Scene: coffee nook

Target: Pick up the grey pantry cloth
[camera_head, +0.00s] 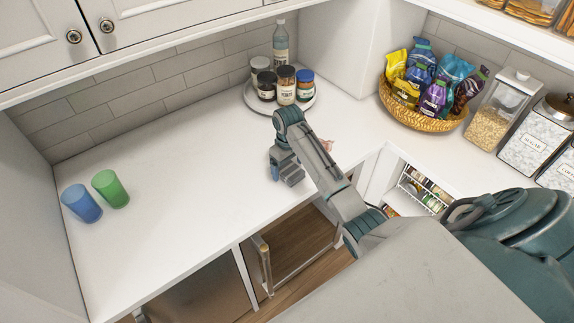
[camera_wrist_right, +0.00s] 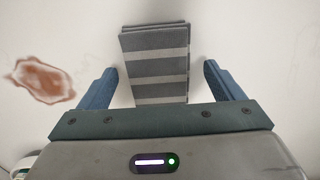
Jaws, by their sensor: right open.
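The grey pantry cloth (camera_wrist_right: 155,62) lies folded on the white counter in the right wrist view, with lighter stripes across it. My right gripper (camera_wrist_right: 160,68) is open, its two blue fingers standing on either side of the cloth with a gap on each side. In the head view my right gripper (camera_head: 282,175) is low over the middle of the counter. The cloth is mostly hidden or hard to separate from the gripper there. My left gripper is not in view.
A brown spill (camera_wrist_right: 40,80) lies left of the cloth in the wrist view. A round tray (camera_head: 311,104) with jars and a bottle stands behind the arm. A snack basket (camera_head: 443,124) is right. Blue (camera_head: 82,203) and green (camera_head: 111,188) cups stand left; counter between is clear.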

